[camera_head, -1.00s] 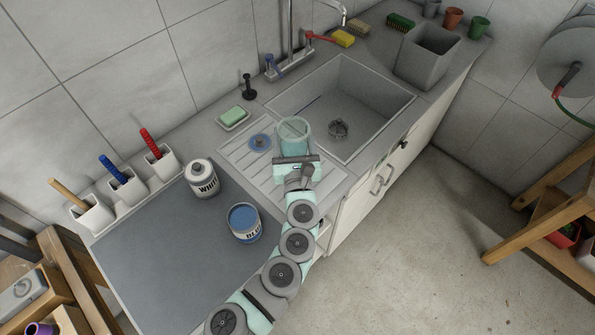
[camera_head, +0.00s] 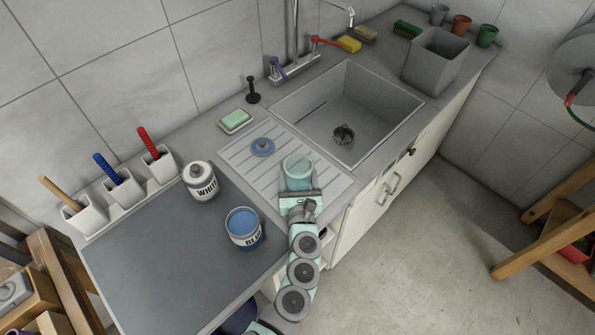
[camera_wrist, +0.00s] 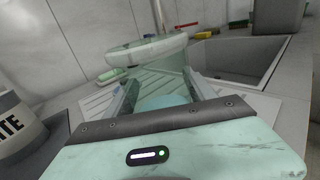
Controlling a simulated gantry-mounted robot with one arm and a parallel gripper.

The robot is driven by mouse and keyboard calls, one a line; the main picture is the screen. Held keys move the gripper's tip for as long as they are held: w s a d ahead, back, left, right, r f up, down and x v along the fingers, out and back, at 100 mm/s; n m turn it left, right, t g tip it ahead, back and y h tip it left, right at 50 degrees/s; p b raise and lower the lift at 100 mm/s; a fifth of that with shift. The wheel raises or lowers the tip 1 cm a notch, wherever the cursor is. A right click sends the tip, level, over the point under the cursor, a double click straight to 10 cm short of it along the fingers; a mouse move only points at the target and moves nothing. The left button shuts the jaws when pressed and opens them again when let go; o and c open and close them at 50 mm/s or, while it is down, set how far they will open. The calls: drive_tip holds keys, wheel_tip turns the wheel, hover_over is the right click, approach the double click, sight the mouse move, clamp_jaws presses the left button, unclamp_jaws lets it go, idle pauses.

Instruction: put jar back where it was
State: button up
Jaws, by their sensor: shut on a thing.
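A see-through pale green jar (camera_head: 298,166) is between the fingers of my gripper (camera_head: 299,190), over the front part of the ribbed drainboard (camera_head: 240,158). In the wrist view the jar (camera_wrist: 165,72) stands between both fingers with its thick round rim upward. My gripper (camera_wrist: 160,100) is shut on it. I cannot tell whether the jar's base touches the drainboard.
An open blue paint can (camera_head: 244,230) and a closed white one (camera_head: 201,182) stand on the grey worktop (camera_head: 165,270). The sink (camera_head: 375,105) lies behind and right. Green soap (camera_head: 235,119) is at the back. The drainboard between lid and jar is clear.

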drive_tip(key=shift+f, duration=0.2)
drive_tip(key=o, duration=1.9)
drive_tip(key=shift+r, duration=0.1)
drive_tip(key=shift+s+r, duration=0.1)
drive_tip(key=shift+r, duration=0.05)
drive_tip(key=s, duration=1.1)
drive_tip(key=shift+s+d+p, duration=0.3)
drive_tip(key=shift+s+p, duration=0.05)
drive_tip(key=shift+s, duration=0.05)
